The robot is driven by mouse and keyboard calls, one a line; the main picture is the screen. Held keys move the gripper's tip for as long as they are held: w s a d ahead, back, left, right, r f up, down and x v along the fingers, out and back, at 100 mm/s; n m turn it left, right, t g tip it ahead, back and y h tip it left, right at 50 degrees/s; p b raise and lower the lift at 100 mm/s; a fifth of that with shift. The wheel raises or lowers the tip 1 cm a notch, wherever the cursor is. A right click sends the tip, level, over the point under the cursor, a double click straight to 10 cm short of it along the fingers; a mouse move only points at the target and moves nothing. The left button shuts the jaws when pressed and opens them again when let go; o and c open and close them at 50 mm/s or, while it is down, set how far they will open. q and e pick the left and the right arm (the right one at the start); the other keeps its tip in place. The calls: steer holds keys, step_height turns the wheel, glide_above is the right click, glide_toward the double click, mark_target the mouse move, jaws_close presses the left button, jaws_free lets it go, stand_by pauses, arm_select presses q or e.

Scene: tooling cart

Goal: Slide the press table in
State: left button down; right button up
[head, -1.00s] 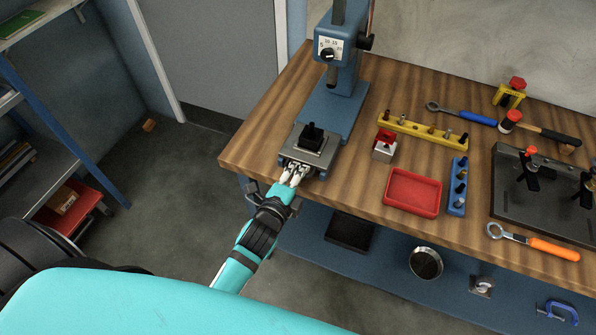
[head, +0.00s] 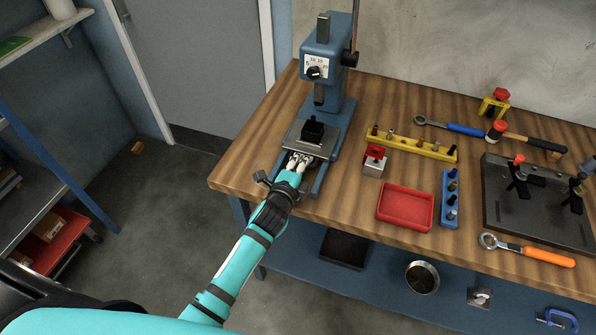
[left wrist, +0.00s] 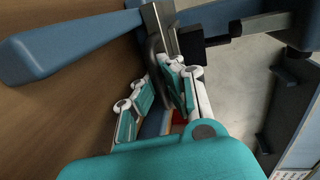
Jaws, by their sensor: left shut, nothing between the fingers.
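The press table (head: 301,134) is a grey metal plate with a black block (head: 313,130) on top. It sits on the blue base of the press (head: 330,65), a little in front of the ram (head: 318,95). The blue rails (head: 319,181) show in front of the plate. My left gripper (head: 298,161) is shut and empty, with its fingertips at the plate's front edge; whether they touch is hard to tell. The left wrist view shows its white and teal fingers (left wrist: 172,85) close to the plate's edge (left wrist: 158,28). My right gripper is out of view.
On the bench to the right are a red tray (head: 405,205), a yellow rack (head: 410,147), a blue rack (head: 450,198) and a small red-topped block (head: 373,166). Wrenches and a dark fixture plate (head: 540,205) lie further right. The bench's front-left corner is clear.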

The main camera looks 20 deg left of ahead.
arm_select(q)
steer(key=shift+s, duration=0.15)
steer(key=c, duration=1.7)
jaws_free()
steer(key=shift+o, duration=0.2)
steer(key=v, duration=1.2)
